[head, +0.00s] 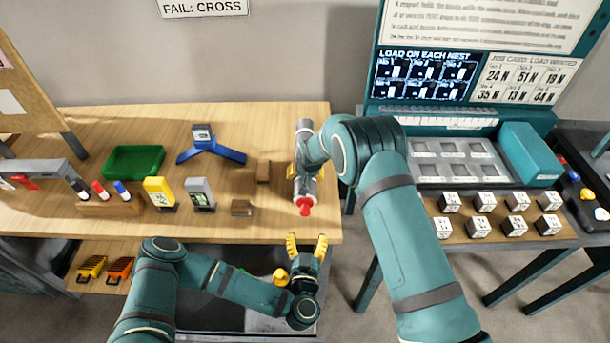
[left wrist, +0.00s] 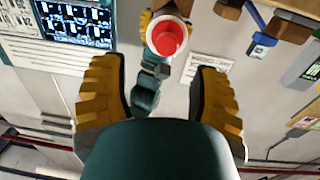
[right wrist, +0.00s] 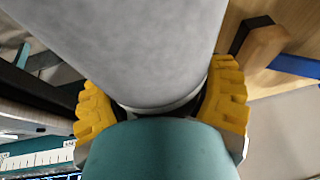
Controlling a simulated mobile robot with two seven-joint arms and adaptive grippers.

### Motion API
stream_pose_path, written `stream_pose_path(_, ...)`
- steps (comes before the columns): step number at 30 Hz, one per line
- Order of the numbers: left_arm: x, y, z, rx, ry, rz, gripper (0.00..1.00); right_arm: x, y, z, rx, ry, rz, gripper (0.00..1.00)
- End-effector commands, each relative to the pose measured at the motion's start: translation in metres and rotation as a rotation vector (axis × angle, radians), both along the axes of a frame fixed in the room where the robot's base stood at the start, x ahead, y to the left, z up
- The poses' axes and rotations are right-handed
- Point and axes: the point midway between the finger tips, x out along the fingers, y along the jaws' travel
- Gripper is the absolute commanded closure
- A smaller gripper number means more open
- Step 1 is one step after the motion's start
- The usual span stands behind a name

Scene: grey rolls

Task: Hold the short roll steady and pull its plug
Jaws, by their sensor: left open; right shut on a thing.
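The short grey roll (head: 304,160) is near the right end of the wooden table, its length pointing toward me. A red plug (head: 305,206) sits in its near end. My right gripper (head: 303,172) is shut on the roll's middle; the right wrist view shows both yellow fingers against the grey roll (right wrist: 140,45). My left gripper (head: 306,245) is open and empty, just in front of the table edge and below the plug. In the left wrist view the red plug (left wrist: 166,38) faces the camera, beyond and above the open fingers, apart from them.
Brown wooden blocks (head: 263,171) lie left of the roll. A blue stand (head: 211,150), a green tray (head: 134,162), a yellow device (head: 159,192) and a grey device (head: 199,194) are further left. A teal test station (head: 460,170) stands at the right.

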Motion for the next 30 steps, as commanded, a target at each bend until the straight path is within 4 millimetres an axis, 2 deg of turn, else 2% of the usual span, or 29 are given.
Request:
stream_pose_path(8,0.008,0.006,0.002,0.013,-0.02,0.063,0.38,0.001,0.0,0.001,0.001,-0.002,0.0,0.72)
stream_pose_path(21,0.064,0.005,0.003,0.014,-0.022,0.059,0.38,0.001,0.0,0.001,0.001,-0.002,0.0,0.72)
stream_pose_path(30,0.087,0.005,0.002,0.012,-0.018,0.059,0.38,0.001,0.0,0.001,0.001,-0.002,0.0,0.72)
